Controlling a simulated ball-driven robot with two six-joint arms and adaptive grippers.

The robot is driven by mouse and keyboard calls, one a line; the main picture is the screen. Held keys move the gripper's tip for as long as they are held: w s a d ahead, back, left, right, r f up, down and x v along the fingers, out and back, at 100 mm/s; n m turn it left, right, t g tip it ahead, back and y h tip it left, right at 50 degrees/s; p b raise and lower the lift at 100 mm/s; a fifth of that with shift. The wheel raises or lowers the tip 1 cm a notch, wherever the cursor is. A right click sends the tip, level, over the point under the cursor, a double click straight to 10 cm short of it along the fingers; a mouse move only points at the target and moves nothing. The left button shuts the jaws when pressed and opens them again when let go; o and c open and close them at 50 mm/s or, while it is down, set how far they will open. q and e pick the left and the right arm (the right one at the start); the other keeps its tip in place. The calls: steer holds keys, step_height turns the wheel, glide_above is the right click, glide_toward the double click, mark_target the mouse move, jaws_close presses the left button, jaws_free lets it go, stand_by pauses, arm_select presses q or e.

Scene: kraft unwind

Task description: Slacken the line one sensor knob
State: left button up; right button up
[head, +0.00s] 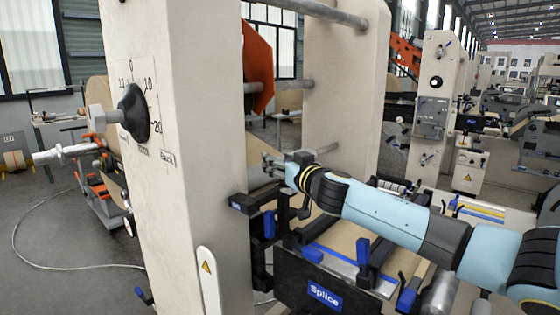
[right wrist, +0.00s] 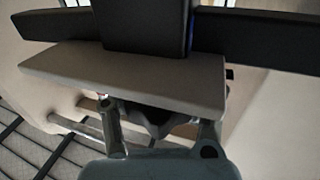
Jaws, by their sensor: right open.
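A black round knob (head: 134,114) with a pale grey stub sticking out on its left sits on a dial plate (head: 152,84) on the near cream upright. The plate has a scale with 0, 10 and 20, and a small label (head: 167,159) that seems to read "Slack". My right gripper (head: 268,164) is open, to the right of that upright and apart from the knob. In the right wrist view its grey fingers (right wrist: 158,138) show near a dark part below a beige block (right wrist: 135,75). The knob cannot be made out there. My left gripper is not in view.
The cream upright (head: 195,200) stands between my right gripper and the dial face. Below my right arm is a splice table (head: 325,296) with blue clamps (head: 362,250). Metal bars (head: 305,85) cross behind. Open floor (head: 75,235) lies at the left, with a cable.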

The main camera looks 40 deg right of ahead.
steer(key=shift+c, duration=1.1)
steer(key=c, duration=0.5)
steer(key=shift+w+f, duration=0.1)
jaws_close()
